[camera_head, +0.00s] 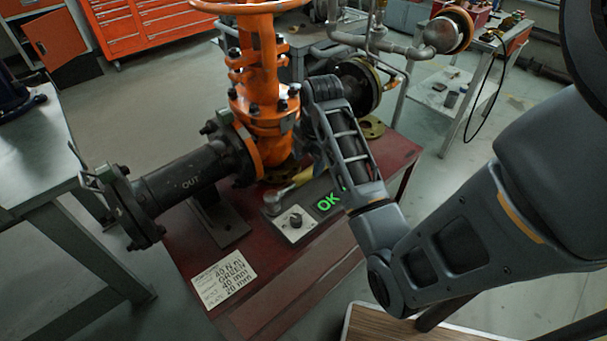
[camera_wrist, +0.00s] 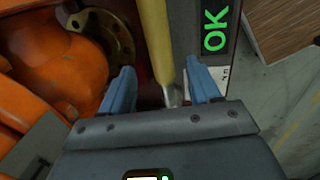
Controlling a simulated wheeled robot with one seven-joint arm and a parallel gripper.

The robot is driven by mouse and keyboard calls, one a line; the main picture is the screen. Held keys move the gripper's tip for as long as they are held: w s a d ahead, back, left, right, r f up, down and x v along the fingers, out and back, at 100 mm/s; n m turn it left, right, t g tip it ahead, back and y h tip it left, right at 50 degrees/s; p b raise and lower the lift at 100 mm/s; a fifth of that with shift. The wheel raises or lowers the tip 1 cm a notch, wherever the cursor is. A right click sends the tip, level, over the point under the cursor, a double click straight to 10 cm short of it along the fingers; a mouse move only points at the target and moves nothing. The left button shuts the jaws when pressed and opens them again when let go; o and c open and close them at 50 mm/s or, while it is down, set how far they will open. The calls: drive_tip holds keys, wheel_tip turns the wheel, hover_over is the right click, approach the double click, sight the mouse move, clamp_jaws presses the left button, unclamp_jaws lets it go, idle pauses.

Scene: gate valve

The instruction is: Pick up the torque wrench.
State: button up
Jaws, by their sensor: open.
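A yellow handle with a metal shaft at its lower end, which looks like the torque wrench (camera_wrist: 158,45), runs down the middle of the wrist view. My gripper (camera_wrist: 161,85) is open, with one blue finger on each side of the wrench. The shaft's lower end passes close to the gripper body. I cannot tell whether either finger touches it.
The orange gate valve (camera_head: 262,110) with its black pipe (camera_head: 185,182) stands close beside my wrist. A panel with a green OK display (camera_wrist: 215,32) lies right of the wrench. A control box (camera_head: 292,222) and a note card (camera_head: 223,278) are on the red table (camera_head: 300,290).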

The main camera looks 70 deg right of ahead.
sight(307, 172)
drive_tip(key=f, duration=0.6)
drive_tip(key=shift+w+d+f, duration=0.25)
drive_tip(key=shift+w+f, duration=0.05)
drive_tip(key=shift+w, duration=0.05)
drive_tip(key=shift+c, duration=0.3)
clamp_jaws()
drive_tip(key=shift+r, duration=0.1)
